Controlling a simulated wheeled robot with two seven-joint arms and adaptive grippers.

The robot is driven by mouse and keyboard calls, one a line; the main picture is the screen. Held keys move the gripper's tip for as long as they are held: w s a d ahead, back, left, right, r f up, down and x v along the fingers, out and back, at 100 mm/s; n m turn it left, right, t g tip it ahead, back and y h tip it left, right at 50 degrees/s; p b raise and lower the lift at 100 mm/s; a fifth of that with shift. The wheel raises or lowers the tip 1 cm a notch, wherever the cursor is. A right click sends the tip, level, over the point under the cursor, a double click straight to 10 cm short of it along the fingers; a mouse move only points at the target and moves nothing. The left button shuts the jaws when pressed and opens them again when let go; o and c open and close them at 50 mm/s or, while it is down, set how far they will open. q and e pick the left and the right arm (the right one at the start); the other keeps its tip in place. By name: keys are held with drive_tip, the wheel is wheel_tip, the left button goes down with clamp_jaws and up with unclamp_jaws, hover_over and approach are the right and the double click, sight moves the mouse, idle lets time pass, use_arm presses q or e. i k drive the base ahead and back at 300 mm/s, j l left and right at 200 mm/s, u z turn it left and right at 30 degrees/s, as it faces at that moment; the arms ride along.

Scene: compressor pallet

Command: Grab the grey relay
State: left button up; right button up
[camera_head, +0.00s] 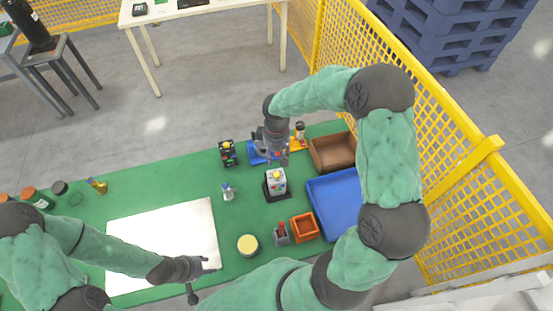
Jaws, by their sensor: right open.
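A small light-grey block with coloured spots on top (276,181) stands on a black base on the green table mat; it may be the grey relay, but it is too small to be sure. My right gripper (279,158) is open and points down just behind and above this block. I cannot tell whether it touches anything. A smaller grey and blue part (228,192) stands on the mat to the left. My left gripper (203,278) is open and empty over the right edge of the white sheet (160,235).
A blue bin (336,205), a brown bin (333,151) and a small orange bin (305,227) stand at the right. A red-and-grey part (281,234) and a yellow round item (247,245) are nearer. A yellow mesh fence (450,150) runs along the right.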

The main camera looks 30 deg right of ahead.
sight(271, 181)
drive_tip(key=k, duration=1)
